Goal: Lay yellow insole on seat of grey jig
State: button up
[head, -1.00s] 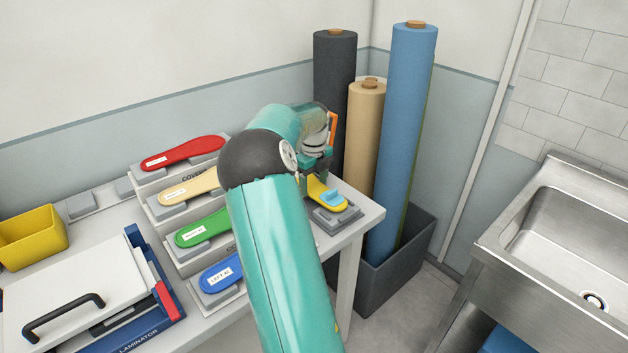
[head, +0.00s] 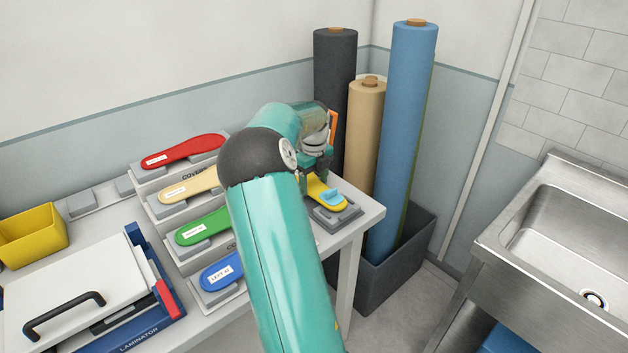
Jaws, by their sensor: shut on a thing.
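The yellow insole (head: 313,188) is at the right end of the table, with a light blue piece (head: 332,197) on its near end. It is over the grey jig (head: 338,216), whose stepped edge shows below it. I cannot tell whether the insole touches the seat or is slightly above it. My gripper (head: 305,182) is shut on the insole at its far left part. The fingertips are mostly hidden behind my own arm.
Red (head: 182,152), cream (head: 190,186), green (head: 203,227) and blue (head: 220,271) insoles lie on stepped racks left of my arm. Rolls (head: 408,120) stand in a grey bin (head: 395,278) just right of the table (head: 366,213). A laminator (head: 90,300) and yellow bin (head: 32,236) are at left.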

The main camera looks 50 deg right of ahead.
jog(key=shift+f, duration=0.25)
dwell(0.6)
jog(key=o, duration=1.3)
jog(key=shift+r, duration=3.55)
